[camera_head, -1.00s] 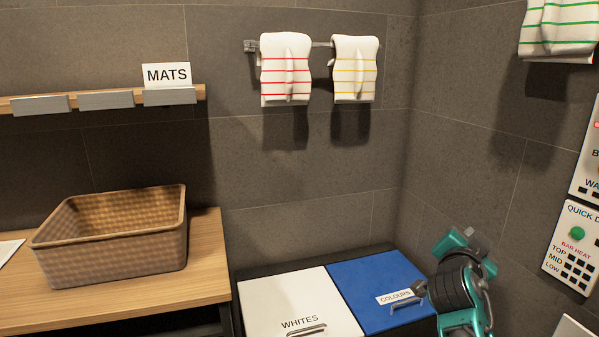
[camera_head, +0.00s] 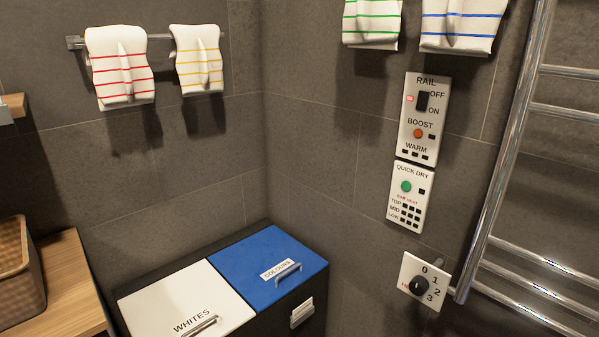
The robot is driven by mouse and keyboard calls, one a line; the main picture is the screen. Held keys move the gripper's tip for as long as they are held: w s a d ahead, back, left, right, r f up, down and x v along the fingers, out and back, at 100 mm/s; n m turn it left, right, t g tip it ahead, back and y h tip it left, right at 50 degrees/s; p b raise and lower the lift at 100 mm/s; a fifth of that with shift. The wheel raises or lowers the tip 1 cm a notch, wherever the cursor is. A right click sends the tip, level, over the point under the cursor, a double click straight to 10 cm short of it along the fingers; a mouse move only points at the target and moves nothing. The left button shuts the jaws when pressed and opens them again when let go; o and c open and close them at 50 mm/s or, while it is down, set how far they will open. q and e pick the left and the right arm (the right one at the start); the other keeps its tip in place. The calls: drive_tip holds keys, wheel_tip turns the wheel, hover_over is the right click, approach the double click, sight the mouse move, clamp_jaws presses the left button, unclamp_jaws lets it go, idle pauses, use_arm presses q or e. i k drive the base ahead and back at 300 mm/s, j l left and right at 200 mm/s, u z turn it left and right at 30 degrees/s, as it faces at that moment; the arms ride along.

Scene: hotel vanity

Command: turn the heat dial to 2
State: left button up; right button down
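The heat dial (camera_head: 420,286) is a black round knob on a small white wall plate (camera_head: 407,267) at the lower right. The plate carries the numbers 0, 1, 2 and 3 around the knob's upper and right side, and partly hidden red lettering at its left. A light mark shows on the knob, but it is too small to tell which number it points to. Neither of my grippers is in view.
Above the dial are the quick dry panel (camera_head: 410,196) and the rail panel (camera_head: 423,121). A chrome towel rail (camera_head: 499,180) stands close at the dial's right. The hamper with white lid (camera_head: 186,298) and blue lid (camera_head: 268,267) stands left, below hanging towels.

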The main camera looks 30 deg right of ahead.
sight(418, 286)
drive_tip(key=z, duration=1.7)
